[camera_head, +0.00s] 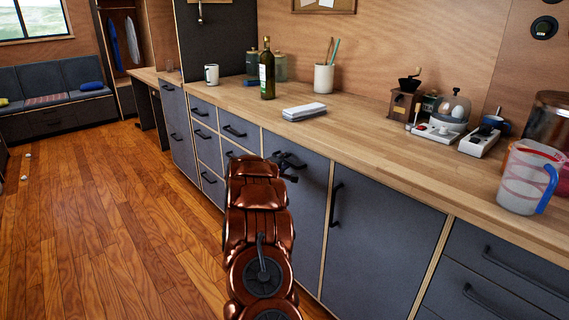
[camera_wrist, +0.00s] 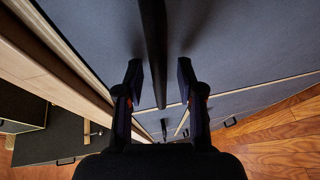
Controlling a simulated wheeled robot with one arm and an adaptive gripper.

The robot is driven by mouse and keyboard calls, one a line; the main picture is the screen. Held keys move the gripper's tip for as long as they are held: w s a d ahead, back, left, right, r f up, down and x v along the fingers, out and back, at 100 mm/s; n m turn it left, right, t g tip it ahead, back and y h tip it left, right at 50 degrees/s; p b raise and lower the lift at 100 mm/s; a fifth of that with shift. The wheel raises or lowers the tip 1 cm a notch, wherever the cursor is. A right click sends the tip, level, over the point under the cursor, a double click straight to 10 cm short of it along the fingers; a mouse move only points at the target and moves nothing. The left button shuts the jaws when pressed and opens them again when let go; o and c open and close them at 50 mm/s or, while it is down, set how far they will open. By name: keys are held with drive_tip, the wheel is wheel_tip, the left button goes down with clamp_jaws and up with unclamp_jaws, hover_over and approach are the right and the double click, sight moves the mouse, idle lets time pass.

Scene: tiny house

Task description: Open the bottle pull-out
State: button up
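A grey cabinet front (camera_head: 305,215) with a dark bar handle (camera_head: 296,161) near its top is in front of my gripper; I take it for the bottle pull-out, though no label shows. It looks closed, flush with its neighbours. My gripper (camera_head: 284,168) is at this handle in the head view, partly hidden by my copper-coloured arm. In the wrist view my gripper (camera_wrist: 160,82) is open. The dark bar handle (camera_wrist: 154,50) runs between its two fingers, with a visible gap on each side. The grey front (camera_wrist: 225,40) lies behind it.
A wooden countertop (camera_head: 370,140) runs above the cabinets, bearing a green bottle (camera_head: 267,75), a folded cloth (camera_head: 304,111) and a measuring jug (camera_head: 529,178). A wider cabinet door (camera_head: 385,235) adjoins on the right, drawers (camera_head: 205,143) on the left. The wooden floor (camera_head: 110,220) is mostly clear.

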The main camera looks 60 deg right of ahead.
clamp_jaws()
idle(0.3)
idle(0.4)
